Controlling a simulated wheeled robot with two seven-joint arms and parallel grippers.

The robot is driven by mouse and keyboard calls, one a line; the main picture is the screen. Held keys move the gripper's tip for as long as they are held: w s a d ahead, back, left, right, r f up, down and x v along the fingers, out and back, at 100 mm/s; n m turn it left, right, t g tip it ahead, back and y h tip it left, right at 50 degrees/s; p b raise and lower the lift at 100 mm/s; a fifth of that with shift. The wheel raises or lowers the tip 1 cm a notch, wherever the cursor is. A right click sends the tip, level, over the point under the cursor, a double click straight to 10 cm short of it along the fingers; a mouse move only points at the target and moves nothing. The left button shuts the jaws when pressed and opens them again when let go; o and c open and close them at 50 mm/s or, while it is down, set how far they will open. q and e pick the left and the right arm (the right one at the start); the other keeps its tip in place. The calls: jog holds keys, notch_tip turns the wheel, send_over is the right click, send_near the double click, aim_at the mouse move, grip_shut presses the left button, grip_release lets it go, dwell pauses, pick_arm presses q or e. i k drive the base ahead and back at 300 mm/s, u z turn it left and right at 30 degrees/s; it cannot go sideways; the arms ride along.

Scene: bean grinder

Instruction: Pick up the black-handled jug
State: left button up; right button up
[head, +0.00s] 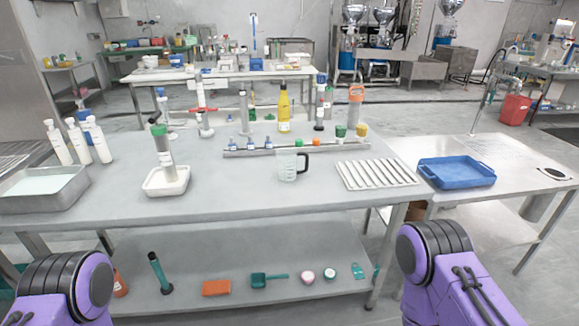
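The jug (287,167) is a small clear measuring jug with a black handle. It stands upright near the middle of the grey table, with its handle (305,162) on the right side. It is in front of the long rack. My two purple arms show at the bottom left and bottom right corners of the head view, well short of the jug. Neither gripper is in the picture.
A ridged white tray (377,174) lies right of the jug, and a blue tray (456,172) sits further right. Behind the jug is a long rack (260,151). A white tray (184,183) holding a green-topped grinder (163,150) stands left. The table front is clear.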

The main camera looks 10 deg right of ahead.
aim_at(293, 165)
jog(key=u, duration=1.45)
jog(key=i, duration=1)
jog(key=z, duration=2.55)
